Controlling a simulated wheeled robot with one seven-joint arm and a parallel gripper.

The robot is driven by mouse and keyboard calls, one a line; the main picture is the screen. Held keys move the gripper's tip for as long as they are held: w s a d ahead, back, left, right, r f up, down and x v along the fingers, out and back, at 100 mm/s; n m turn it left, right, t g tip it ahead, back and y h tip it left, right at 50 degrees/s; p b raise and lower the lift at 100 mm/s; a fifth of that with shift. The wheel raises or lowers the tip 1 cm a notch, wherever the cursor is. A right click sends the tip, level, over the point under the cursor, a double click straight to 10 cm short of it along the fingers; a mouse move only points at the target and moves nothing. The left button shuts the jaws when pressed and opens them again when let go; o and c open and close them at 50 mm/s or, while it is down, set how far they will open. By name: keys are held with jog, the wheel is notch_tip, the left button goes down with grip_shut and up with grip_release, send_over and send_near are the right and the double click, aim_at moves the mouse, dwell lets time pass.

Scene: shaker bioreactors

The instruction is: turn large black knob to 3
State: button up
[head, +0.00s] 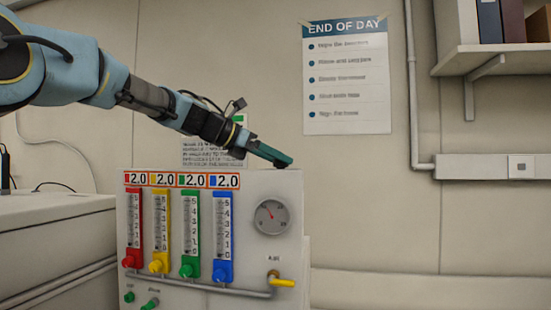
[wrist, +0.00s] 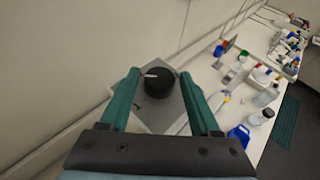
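The large black knob (wrist: 160,82) sits on a grey square plate (wrist: 150,118) in the wrist view. A white pointer line on it points to the left. A mark like a "1" shows on the plate below left of the knob; I cannot make out a 3. My gripper (wrist: 160,73) is open, with one green finger on each side of the knob and a gap visible on both sides. In the head view my gripper (head: 280,158) reaches just above the top right of the white box (head: 265,187). The knob does not show there.
The box front has several coloured flow meters (head: 191,233), a round gauge (head: 271,217) and a yellow-handled valve (head: 282,282). A wall stands close behind. In the wrist view, bottles (wrist: 267,117) and other items crowd the bench (wrist: 222,90) to the right.

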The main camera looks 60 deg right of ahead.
grip_shut()
jog(key=shift+r+p, duration=0.2)
jog(key=shift+p, duration=0.45)
jog(key=shift+w+m+g+y+p, duration=0.1)
jog(key=shift+m+g+y+p, duration=0.25)
jog(key=shift+m+p, duration=0.2)
jog(key=shift+w+d+m+g+y+p, duration=0.1)
jog(key=shift+m+g+y+p, duration=0.25)
jog(key=shift+m+g+p, duration=0.35)
jog(key=shift+d+f+m+g+y+p, duration=0.1)
jog(key=shift+f+m+g+y+p, duration=0.1)
jog(key=shift+m+g+y+p, duration=0.55)
jog(key=shift+m+g+y, duration=0.4)
jog(key=shift+m+y, duration=0.05)
jog(key=shift+m, duration=0.05)
jog(key=shift+w+m+g+y, duration=0.1)
jog(key=shift+m+g+y, duration=0.2)
jog(key=shift+m+y, duration=0.4)
